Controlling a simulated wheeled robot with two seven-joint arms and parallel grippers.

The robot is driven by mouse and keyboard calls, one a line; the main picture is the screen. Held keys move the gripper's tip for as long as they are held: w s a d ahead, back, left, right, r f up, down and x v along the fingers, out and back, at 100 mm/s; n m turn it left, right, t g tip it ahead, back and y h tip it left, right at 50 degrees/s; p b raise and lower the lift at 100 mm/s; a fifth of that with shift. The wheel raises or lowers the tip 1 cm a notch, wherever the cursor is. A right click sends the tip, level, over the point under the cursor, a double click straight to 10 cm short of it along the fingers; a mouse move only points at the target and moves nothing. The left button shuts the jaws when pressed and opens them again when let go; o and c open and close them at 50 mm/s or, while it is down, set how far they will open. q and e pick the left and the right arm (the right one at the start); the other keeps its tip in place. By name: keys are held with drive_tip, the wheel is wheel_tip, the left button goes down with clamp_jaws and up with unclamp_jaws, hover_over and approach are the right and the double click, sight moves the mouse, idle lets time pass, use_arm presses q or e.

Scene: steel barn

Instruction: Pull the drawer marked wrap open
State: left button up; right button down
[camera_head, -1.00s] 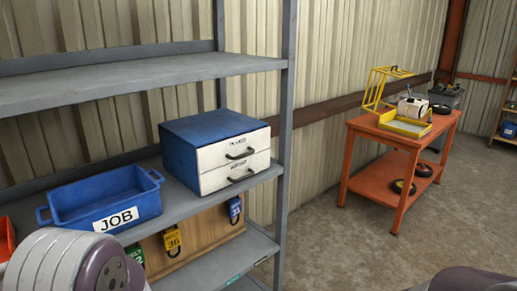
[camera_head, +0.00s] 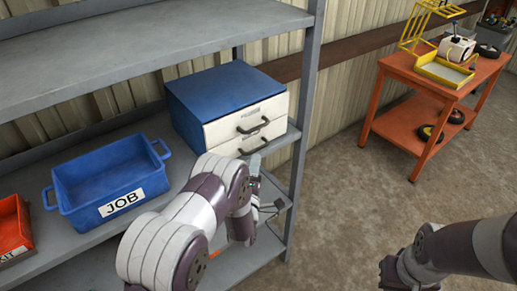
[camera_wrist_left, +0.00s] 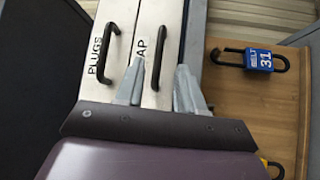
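A small blue cabinet (camera_head: 225,88) with two white drawers sits on the shelf; both drawers look shut. The wrap drawer (camera_head: 275,131) is the lower one, with a dark bar handle; its label is partly hidden in the left wrist view, showing "AP". The plugs drawer (camera_head: 222,129) is above it. My left gripper (camera_head: 264,186) is in front of and below the drawers. In the left wrist view the open left gripper (camera_wrist_left: 160,64) has a finger on each side of the wrap handle (camera_wrist_left: 154,57); I cannot tell if they touch. My right gripper (camera_head: 395,275) shows only partly, low right.
A blue JOB bin (camera_head: 75,190) and a red kit bin (camera_head: 14,230) stand left on the shelf. A grey shelf post (camera_head: 305,130) is just right of the cabinet. An orange cart (camera_head: 410,125) stands further right.

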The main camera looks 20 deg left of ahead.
use_arm(q)
drive_tip(key=w, duration=0.5)
drive_tip(key=shift+w+a+r+p, duration=0.1)
drive_tip(key=shift+a+r+p, duration=0.25)
drive_tip(key=shift+r+p, duration=0.05)
use_arm(e)
drive_tip(key=shift+s+r, duration=0.1)
drive_tip(key=shift+r, duration=0.6)
